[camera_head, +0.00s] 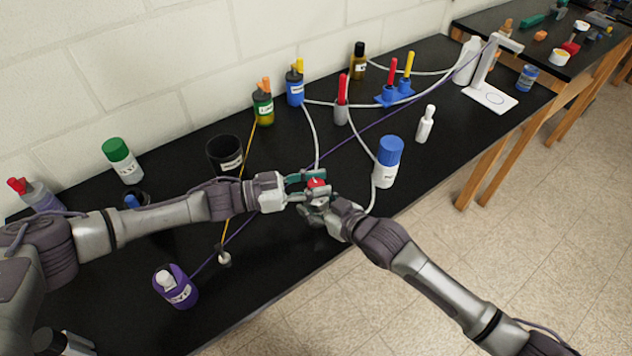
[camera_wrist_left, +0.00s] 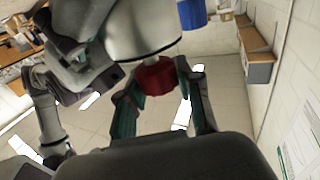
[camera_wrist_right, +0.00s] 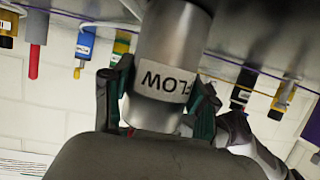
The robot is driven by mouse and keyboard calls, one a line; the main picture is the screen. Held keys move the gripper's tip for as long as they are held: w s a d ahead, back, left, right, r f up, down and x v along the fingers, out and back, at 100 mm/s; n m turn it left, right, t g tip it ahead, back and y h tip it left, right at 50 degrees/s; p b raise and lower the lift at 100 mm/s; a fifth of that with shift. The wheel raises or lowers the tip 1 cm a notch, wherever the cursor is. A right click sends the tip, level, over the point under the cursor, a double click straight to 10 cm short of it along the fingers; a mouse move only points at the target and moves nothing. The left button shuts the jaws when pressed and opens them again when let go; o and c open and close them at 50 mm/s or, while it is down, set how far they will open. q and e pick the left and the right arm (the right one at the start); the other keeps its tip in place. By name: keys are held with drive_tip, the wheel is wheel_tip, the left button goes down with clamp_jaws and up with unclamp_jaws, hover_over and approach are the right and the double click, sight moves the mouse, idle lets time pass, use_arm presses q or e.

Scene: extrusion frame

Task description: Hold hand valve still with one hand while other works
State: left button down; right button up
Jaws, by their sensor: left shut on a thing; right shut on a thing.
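The hand valve has a grey metal cylinder body with a white label reading FLOW (camera_wrist_right: 165,80), seen large in the right wrist view. Its red knob (camera_head: 316,183) shows in the head view and between the fingers in the left wrist view (camera_wrist_left: 155,78). My left gripper (camera_head: 305,185) is shut on the red knob. My right gripper (camera_head: 318,200) is shut around the valve body, with a finger on each side (camera_wrist_right: 160,105). Both grippers meet closely at the valve near the table's front edge, and hide most of its body in the head view.
A blue-capped white bottle (camera_head: 386,165) stands close right of the grippers. A black cup (camera_head: 225,152) is behind my left arm; a purple container (camera_head: 176,288) is in front of it. White tubes (camera_head: 310,135) and yellow and purple cords cross the black table (camera_head: 200,185).

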sight(316, 182)
use_arm(q)
drive_tip(key=m+g, duration=0.3)
drive_tip(key=g, duration=0.1)
drive_tip(key=m+g, duration=0.2)
drive_tip(key=g, duration=0.3)
drive_tip(key=shift+w+m, duration=0.15)
drive_tip(key=shift+m, duration=0.25)
drive_tip(key=shift+w+d+m+g+y, duration=0.1)
drive_tip(key=shift+w+m+g+y, duration=0.1)
drive_tip(key=shift+m+g+y, duration=0.35)
drive_tip(key=shift+m+g, duration=0.25)
drive_tip(key=shift+g, duration=0.2)
drive_tip(key=shift+s+g, duration=0.3)
drive_tip(key=shift+g, duration=0.1)
drive_tip(key=c, duration=0.7)
unclamp_jaws()
drive_tip(key=shift+r, duration=0.15)
wheel_tip(316, 182, up, 10)
drive_tip(key=shift+f, duration=0.15)
